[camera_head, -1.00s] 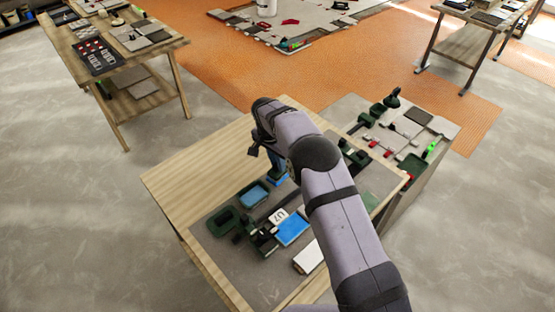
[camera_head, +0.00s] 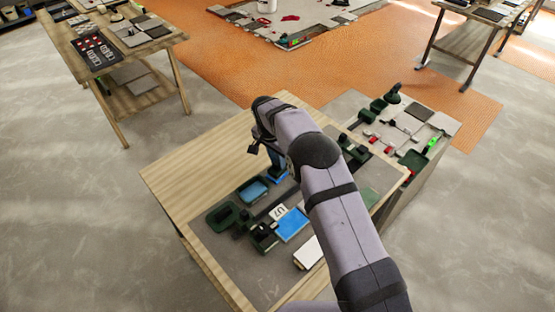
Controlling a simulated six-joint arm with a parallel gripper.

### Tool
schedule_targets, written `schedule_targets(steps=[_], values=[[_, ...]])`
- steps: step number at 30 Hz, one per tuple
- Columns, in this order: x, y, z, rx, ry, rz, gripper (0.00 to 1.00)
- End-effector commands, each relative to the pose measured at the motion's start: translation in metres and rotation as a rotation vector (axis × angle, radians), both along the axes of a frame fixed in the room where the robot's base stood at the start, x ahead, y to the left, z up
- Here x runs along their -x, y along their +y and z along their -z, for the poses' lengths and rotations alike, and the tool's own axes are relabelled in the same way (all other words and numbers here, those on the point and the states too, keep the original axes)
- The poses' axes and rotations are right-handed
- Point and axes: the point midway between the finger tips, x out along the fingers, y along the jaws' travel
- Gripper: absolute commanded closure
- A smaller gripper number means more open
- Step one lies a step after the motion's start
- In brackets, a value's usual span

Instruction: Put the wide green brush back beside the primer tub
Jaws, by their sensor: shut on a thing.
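My gripper (camera_head: 271,152) is at the far side of the near bench, mostly hidden by my own wrist and forearm. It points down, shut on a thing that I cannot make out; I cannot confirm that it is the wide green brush. A dark blue shape shows just under it, close to a blue-filled tray. A dark green open tub (camera_head: 222,215) stands at the bench's left. I cannot tell which container is the primer tub.
The near bench's grey top (camera_head: 232,262) holds a blue tray (camera_head: 253,191), a bright blue pad (camera_head: 292,225), a white block (camera_head: 308,253) and dark green tools. Its far-left wood (camera_head: 185,172) is bare. A cluttered lower surface (camera_head: 398,127) adjoins at the right.

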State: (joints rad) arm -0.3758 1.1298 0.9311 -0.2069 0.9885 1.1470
Motion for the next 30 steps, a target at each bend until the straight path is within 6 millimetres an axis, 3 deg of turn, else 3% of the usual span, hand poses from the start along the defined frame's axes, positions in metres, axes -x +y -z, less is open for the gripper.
schedule_targets(steps=[30], values=[[0.0,0.0,0.022,0.0,-0.001,0.0,1.0]])
